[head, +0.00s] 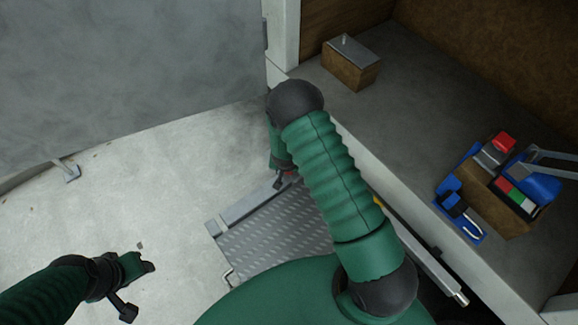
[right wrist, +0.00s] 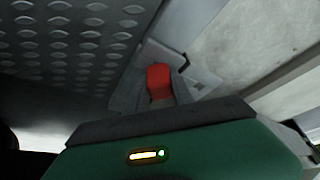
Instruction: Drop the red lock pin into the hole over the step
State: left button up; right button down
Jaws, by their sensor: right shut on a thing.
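The red lock pin (right wrist: 158,80) shows in the right wrist view between the fingers of my right gripper (right wrist: 157,92), which is shut on it. I cannot make out the hole or the pin's lower end. My left gripper (head: 145,266) is low at the left, away from the step; its jaws are unclear.
The grey truck bed (head: 400,110) lies at the right. On it are a wooden block with a metal top (head: 350,65) and a wooden box of tools (head: 500,198) with blue items around it. A grey panel (head: 130,70) stands at upper left. The pale floor (head: 130,200) is mostly clear.

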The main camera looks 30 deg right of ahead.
pick_arm(q)
jog(key=shift+d, duration=0.3)
pick_arm(e)
jog(key=shift+d+f, duration=0.15)
jog(key=shift+d, duration=0.05)
pick_arm(q)
jog(key=shift+a, duration=0.15)
pick_arm(e)
jog(key=c, duration=1)
grip_release()
jog(key=shift+a, duration=0.15)
